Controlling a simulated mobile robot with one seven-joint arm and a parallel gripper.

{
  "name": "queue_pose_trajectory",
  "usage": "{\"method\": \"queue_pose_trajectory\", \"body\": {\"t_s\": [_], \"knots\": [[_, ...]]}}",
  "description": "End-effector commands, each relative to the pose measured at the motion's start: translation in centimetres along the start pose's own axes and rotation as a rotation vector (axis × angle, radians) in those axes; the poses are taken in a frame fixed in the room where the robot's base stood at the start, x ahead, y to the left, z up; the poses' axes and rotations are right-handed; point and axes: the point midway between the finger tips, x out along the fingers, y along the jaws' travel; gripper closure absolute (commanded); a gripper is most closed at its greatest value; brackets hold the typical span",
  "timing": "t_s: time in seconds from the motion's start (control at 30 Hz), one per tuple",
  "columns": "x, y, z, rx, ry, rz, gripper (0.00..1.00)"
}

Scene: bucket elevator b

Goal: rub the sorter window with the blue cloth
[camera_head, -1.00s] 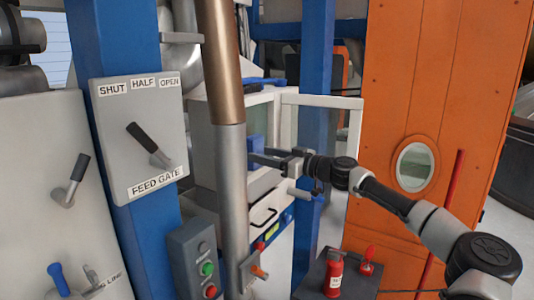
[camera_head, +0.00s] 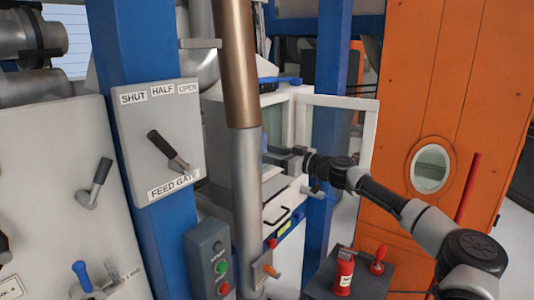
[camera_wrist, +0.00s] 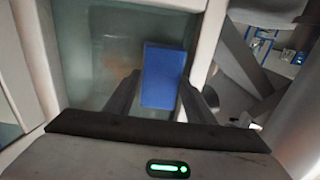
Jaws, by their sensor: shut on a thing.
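The blue cloth (camera_wrist: 163,77) is a flat blue block shape between my gripper's (camera_wrist: 164,90) fingers in the wrist view. My gripper is shut on it. Behind the cloth is the greenish sorter window (camera_wrist: 95,45) in a pale frame. The cloth overlaps the pane's right part; I cannot tell whether it touches the glass. In the head view my gripper (camera_head: 280,156) reaches left to the white sorter cabinet (camera_head: 297,110), just right of the upright pipe. The pipe hides most of the cloth and part of the window there.
The upright pipe (camera_head: 245,190) stands close left of my gripper. An open framed door (camera_head: 368,120) and a blue post (camera_head: 330,90) are behind my arm.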

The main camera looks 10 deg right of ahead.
Motion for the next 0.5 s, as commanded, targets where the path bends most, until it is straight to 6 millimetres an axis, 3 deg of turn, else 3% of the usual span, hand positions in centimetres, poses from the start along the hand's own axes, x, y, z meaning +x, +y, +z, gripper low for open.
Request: {"method": "queue_pose_trajectory", "body": {"t_s": [0.5], "knots": [[0.75,-0.02,0.05,0.000,0.000,-0.001,0.69]]}}
